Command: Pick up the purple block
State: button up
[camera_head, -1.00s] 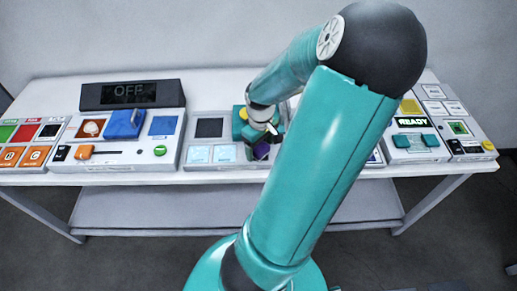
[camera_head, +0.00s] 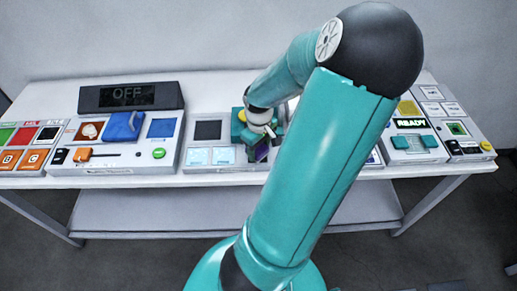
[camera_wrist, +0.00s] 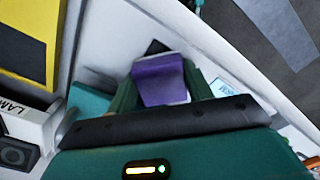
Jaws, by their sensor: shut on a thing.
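The purple block (camera_wrist: 162,80) sits between the two teal fingers of my gripper (camera_wrist: 165,88) in the wrist view, and the gripper is shut on it. In the head view the purple block (camera_head: 262,152) shows as a small dark purple patch below my gripper (camera_head: 265,143), over the panel with a black square. My arm hides part of the block and the panel to its right. From these frames I cannot tell whether the block still touches the panel.
A panel with an OFF display (camera_head: 130,96), a blue piece (camera_head: 124,126) and an orange slider knob (camera_head: 83,154) stands to the left. A READY panel (camera_head: 411,140) stands to the right. Bare white table (camera_head: 215,90) shows behind the panels.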

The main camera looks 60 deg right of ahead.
jog(key=shift+r, duration=0.7)
jog(key=w+a+r, duration=0.1)
jog(key=a+r, duration=1)
jog(key=a, duration=0.3)
jog(key=shift+r, duration=0.1)
jog(key=shift+o, duration=1.3)
jog(key=shift+c, duration=0.6)
jog(key=shift+w, duration=0.1)
